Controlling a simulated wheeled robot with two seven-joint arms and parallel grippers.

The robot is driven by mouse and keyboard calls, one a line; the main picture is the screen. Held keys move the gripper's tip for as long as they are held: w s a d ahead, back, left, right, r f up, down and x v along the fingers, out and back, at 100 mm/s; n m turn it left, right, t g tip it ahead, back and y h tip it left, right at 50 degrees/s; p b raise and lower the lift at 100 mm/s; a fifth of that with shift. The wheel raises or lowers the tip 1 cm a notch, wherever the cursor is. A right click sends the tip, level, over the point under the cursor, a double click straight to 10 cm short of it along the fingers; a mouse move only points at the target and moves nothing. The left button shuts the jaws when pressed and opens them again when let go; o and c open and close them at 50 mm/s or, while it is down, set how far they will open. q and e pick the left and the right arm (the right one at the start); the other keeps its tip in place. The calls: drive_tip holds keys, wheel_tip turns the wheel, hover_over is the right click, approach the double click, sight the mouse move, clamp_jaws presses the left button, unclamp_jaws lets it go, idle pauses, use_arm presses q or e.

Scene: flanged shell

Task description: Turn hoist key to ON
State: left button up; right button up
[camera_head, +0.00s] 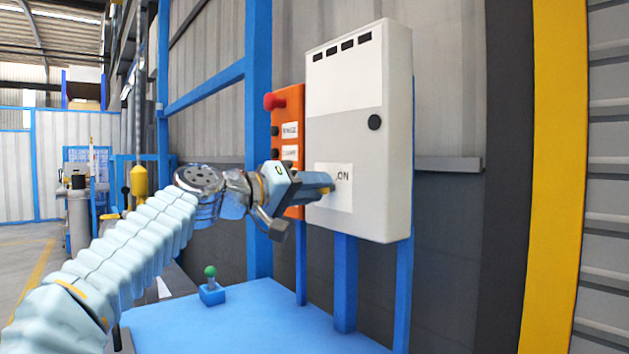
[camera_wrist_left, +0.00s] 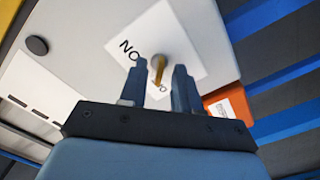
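The grey-white cabinet (camera_head: 357,130) carries a white label plate (camera_head: 340,205) with "ON" printed on it. In the left wrist view, the brass-coloured hoist key (camera_wrist_left: 159,68) stands out from this label plate (camera_wrist_left: 185,35), beside the "ON" text. More lettering at the key's lower end is mostly hidden. My left gripper (camera_head: 328,187) is at the label plate, its blue fingers pointing at it. In the left wrist view, the left gripper (camera_wrist_left: 158,82) is open, with one finger on each side of the key and visible gaps. My right gripper is in neither view.
An orange control box (camera_head: 289,105) with a red button (camera_head: 274,101) hangs just left of the cabinet. A blue table (camera_head: 250,325) below carries a small green-topped joystick (camera_head: 210,285). A black round knob (camera_head: 375,122) sits on the cabinet door.

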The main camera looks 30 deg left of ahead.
use_arm(q)
drive_tip(key=shift+w+d, duration=0.1)
drive_tip(key=shift+w, duration=0.1)
clamp_jaws()
idle(0.3)
